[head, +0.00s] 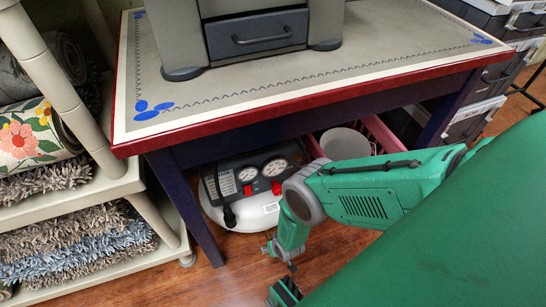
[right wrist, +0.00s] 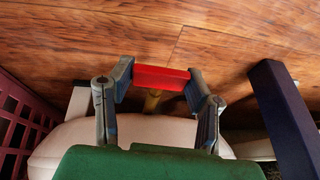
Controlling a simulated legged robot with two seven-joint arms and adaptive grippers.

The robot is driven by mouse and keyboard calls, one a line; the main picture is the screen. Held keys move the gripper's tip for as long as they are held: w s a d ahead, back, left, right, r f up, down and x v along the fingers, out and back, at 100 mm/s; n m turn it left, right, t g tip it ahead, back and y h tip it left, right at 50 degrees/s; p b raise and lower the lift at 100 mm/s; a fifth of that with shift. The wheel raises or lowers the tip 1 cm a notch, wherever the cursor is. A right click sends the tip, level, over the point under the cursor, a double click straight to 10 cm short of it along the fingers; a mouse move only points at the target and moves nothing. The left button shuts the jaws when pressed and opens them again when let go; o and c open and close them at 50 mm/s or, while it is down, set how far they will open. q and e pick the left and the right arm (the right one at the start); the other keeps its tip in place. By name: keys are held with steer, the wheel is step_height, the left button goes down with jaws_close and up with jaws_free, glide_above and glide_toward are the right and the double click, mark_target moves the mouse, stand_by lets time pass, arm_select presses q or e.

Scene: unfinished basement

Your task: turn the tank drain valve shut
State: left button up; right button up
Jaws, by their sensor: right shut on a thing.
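The white tank (head: 265,217) of a compressor stands on the floor under the table, with a black gauge panel (head: 228,178) on top. It also shows in the right wrist view (right wrist: 75,140). The red drain valve handle (right wrist: 160,77) sits on a brass-coloured stem (right wrist: 152,101) at the tank. My right gripper (right wrist: 158,78) is shut on the handle, one finger at each end of the red bar. In the head view, my right arm reaches down beside the tank; its fingertips and the valve cannot be made out there.
The table (head: 300,75) stands over the tank; its dark leg (right wrist: 285,110) is close on the right in the wrist view. A pink crate (head: 378,132) stands beside the tank. A shelf (head: 120,188) with rugs is at left. Wooden floor is clear in front.

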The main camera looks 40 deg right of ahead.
steer(key=shift+h+b, duration=0.6)
steer(key=o, duration=1.2)
steer(key=shift+c, duration=0.2)
steer(key=shift+r+y+p, duration=0.1)
steer(key=shift+y+p, duration=0.5)
steer(key=shift+p, duration=0.15)
steer(key=shift+d+y, duration=0.15)
steer(key=shift+y, duration=0.45)
